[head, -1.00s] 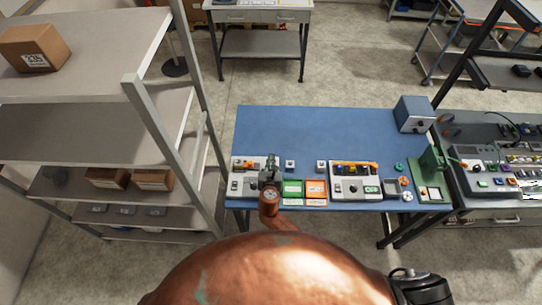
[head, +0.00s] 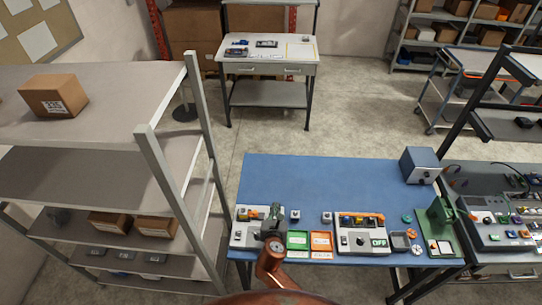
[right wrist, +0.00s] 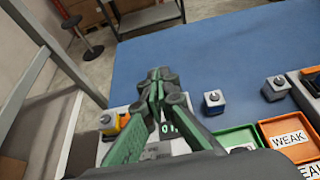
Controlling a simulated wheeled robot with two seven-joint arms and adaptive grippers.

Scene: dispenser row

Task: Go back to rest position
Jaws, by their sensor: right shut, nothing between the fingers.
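My right gripper (head: 274,213) is shut and empty. It is over the right side of the left grey device (head: 242,240) at the front left of the blue table (head: 330,180), and its copper arm comes up from below. In the right wrist view, the green and black fingers (right wrist: 157,84) are together with nothing between them. They hide part of the left device, which has a yellow and orange part (right wrist: 108,122) on it. I cannot tell the gap between fingers and device. My left gripper is not in view.
A green tray (head: 298,240) and an orange tray (head: 321,241) sit right of the gripper. Farther right are a device reading OFF (head: 362,238), a blue box (head: 419,165) and a green press (head: 438,214). A shelf rack (head: 165,170) stands close left.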

